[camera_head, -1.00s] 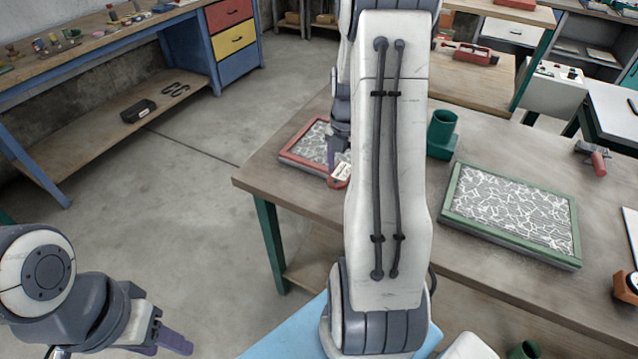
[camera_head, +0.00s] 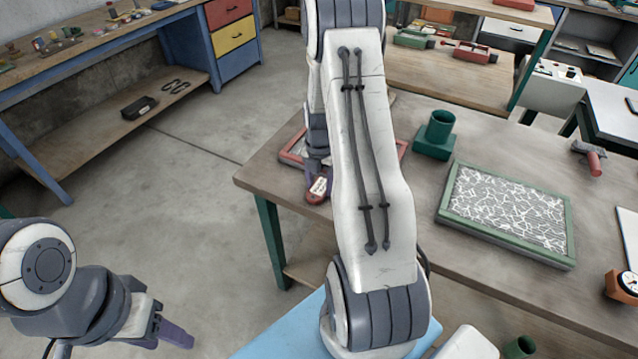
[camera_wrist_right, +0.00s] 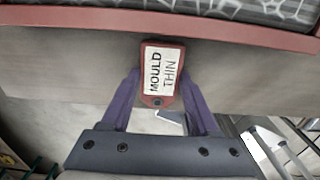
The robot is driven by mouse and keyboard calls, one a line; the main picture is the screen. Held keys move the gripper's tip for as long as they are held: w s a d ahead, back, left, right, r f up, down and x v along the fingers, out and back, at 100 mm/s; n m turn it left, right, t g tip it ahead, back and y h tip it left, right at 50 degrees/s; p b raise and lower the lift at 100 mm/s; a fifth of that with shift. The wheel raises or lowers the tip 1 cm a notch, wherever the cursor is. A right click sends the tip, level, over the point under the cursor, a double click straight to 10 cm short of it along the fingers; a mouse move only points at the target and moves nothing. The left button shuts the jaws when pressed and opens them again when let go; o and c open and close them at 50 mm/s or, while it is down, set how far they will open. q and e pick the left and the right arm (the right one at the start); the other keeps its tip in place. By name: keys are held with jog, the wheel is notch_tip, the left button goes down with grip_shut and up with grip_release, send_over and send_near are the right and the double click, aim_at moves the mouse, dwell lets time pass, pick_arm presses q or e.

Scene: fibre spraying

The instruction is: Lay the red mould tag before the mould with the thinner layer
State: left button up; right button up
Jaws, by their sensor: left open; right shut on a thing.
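The red mould tag (camera_head: 318,190), with a white label reading "MOULD THIN", is between the purple fingers of my right gripper (camera_wrist_right: 162,100). My right gripper is shut on the tag (camera_wrist_right: 160,72), over the table's front edge. The red-framed mould (camera_head: 292,150) is just beyond it, partly hidden by my right arm; its front rim (camera_wrist_right: 90,17) crosses the top of the right wrist view. The green-framed mould (camera_head: 509,214) lies further right, with white fibre strands over grey. My left gripper (camera_head: 172,335) is open and empty, left of the table over the floor.
A green cup-like holder (camera_head: 436,132) stands between the moulds. A red-handled tool (camera_head: 592,157) and a dial gauge (camera_head: 627,285) lie at the table's right. A strip of bare table (camera_wrist_right: 70,60) runs before the red mould.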

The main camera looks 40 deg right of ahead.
jog(key=shift+f, duration=0.2)
jog(key=o, duration=1.3)
jog(key=shift+o, duration=0.2)
jog(key=shift+r, duration=0.15)
